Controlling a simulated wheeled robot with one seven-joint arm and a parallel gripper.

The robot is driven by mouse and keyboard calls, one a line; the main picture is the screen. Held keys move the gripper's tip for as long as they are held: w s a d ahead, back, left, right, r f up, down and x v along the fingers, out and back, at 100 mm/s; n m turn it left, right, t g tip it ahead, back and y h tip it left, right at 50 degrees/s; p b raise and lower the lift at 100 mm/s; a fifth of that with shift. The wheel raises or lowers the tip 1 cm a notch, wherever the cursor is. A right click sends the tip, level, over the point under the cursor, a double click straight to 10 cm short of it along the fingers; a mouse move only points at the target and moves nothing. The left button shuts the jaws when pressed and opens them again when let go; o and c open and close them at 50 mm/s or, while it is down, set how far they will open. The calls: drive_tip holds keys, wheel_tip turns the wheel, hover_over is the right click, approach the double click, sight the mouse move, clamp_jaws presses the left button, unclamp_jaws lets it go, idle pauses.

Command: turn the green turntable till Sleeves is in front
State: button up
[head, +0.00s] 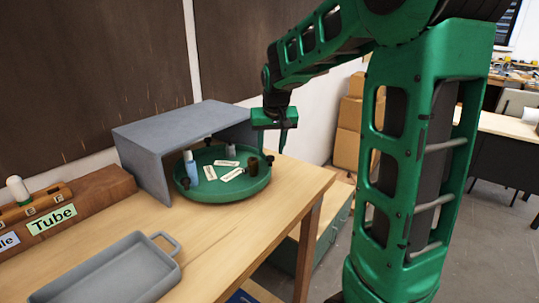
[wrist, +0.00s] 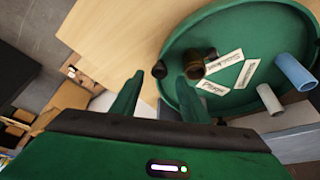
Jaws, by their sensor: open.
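The green turntable (head: 205,196) stands on the wooden table, partly under a grey open-fronted cover; it also shows in the wrist view (wrist: 172,62). It carries a blue cylinder (head: 192,172), a grey cylinder (head: 230,150), a dark brown cylinder (head: 252,166) and three white labels. One label (wrist: 213,88) seems to read Plugs; the others are too small to read surely, so I cannot tell which is Sleeves. Dark knobs stand around the rim. My gripper (wrist: 157,88) is open above the turntable's right rim, with a dark knob (wrist: 160,69) between or just beyond its fingertips. Contact is unclear.
The grey cover (head: 165,135) closes in the turntable's back and left. A grey tray (head: 115,270) lies at the front left of the table (head: 225,240). A wooden block with a Tube label (head: 52,220) stands behind the tray. Bare tabletop lies in front of the turntable.

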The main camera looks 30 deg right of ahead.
sight(270, 156)
drive_tip(key=shift+x, duration=1.55)
clamp_jaws()
drive_tip(key=shift+w, duration=0.15)
